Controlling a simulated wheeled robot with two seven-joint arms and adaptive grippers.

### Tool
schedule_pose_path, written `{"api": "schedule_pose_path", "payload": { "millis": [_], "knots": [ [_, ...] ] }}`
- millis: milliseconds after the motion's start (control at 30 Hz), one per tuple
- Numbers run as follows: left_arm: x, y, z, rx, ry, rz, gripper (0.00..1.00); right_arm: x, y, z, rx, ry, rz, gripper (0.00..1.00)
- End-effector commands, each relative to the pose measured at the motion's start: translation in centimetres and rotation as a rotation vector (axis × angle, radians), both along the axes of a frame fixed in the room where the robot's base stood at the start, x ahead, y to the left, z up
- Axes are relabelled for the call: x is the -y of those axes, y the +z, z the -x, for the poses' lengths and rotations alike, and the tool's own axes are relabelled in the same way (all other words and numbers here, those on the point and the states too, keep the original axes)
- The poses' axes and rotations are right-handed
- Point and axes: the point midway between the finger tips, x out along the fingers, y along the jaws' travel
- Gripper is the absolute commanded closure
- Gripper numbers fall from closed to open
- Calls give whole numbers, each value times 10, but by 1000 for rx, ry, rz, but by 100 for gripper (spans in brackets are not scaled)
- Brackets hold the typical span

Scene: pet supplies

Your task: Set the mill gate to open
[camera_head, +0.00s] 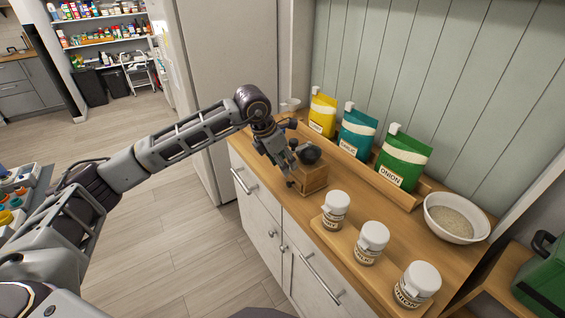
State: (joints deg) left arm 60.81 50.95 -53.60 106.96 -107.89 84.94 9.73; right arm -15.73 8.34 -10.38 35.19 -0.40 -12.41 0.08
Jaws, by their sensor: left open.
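The mill (315,180) is a small wooden box with a dark round part on top, at the far left of the wooden counter. My left gripper (291,171) is open at the mill's left side, with its fingers pointing down close to the box. I cannot tell whether the fingers touch it. The gate is too small and partly hidden by the gripper, so its setting cannot be read. My right gripper is not in view.
Yellow (322,113), teal (356,132) and green (402,160) pouches stand in a wooden rack along the wall. White-lidded jars (371,243) stand on a board at the front. A white bowl (434,222) of pale contents sits at the right.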

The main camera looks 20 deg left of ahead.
Motion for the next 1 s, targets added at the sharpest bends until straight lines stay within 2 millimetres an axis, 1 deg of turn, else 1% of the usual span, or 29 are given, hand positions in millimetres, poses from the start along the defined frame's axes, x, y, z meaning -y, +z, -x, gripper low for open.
{"api": "schedule_pose_path", "payload": {
  "millis": [267,700,900,1000],
  "knots": [
    [-7,26,7,4,1,0,54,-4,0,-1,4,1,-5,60],
    [-23,85,27,2,2,0,54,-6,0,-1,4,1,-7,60],
    [-27,103,33,2,1,1,54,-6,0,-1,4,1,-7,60],
    [-28,106,34,2,1,1,54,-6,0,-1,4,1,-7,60]
  ]
}}
